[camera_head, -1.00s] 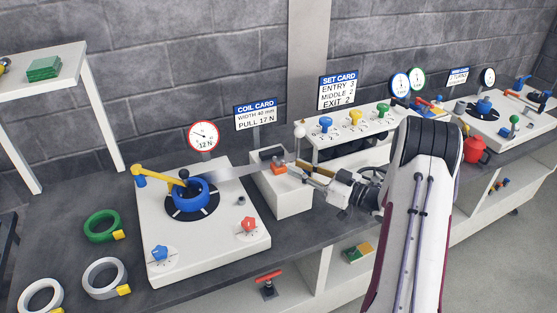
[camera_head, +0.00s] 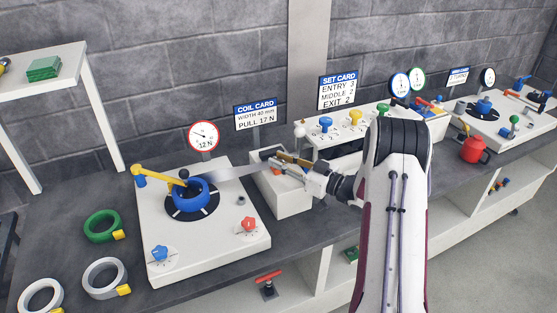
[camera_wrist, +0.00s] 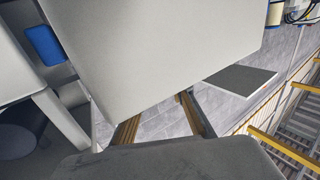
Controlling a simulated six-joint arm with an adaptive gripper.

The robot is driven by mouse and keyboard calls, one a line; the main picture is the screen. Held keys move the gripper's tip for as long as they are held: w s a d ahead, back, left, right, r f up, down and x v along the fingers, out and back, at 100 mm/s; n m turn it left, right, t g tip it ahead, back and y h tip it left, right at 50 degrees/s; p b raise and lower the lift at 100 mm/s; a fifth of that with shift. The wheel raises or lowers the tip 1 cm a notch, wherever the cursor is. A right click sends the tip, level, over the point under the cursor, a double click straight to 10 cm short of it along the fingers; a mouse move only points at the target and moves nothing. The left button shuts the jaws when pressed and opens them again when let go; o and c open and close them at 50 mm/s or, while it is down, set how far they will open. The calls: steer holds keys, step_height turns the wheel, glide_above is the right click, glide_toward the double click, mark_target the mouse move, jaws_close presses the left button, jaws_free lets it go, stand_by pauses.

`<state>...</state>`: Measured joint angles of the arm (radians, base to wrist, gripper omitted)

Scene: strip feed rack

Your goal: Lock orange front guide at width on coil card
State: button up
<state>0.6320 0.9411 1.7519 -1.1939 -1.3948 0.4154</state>
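The coil card (camera_head: 256,115) reads width 40 mm and pull 17 N. My gripper (camera_head: 280,162) is over the top of this block, at the place of the orange front guide. The gripper covers most of that guide, and I cannot tell whether they touch. In the wrist view my two brown-edged fingers (camera_wrist: 160,120) stand apart, with their tips hidden behind a large pale body (camera_wrist: 160,55).
The dial (camera_head: 203,136) reads 12 N.

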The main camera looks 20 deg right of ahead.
steer(key=shift+w+a, duration=0.25)
steer(key=shift+w, duration=0.2)
jaws_close()
steer(key=shift+m+t+h, duration=0.5)
steer(key=shift+m+h, duration=0.3)
steer(key=shift+h, duration=0.2)
steer(key=shift+m+t+h, duration=0.7)
steer(key=shift+m+h, duration=1)
steer(key=shift+h, duration=1)
steer(key=shift+m+g+h, duration=0.25)
steer(key=shift+m+h, duration=1)
steer(key=shift+h, duration=0.7)
steer(key=shift+m+g+h, duration=0.25)
steer(key=shift+m+h, duration=1)
steer(key=shift+h, duration=0.7)
steer(key=shift+m+h, duration=0.3)
steer(key=shift+h, duration=0.1)
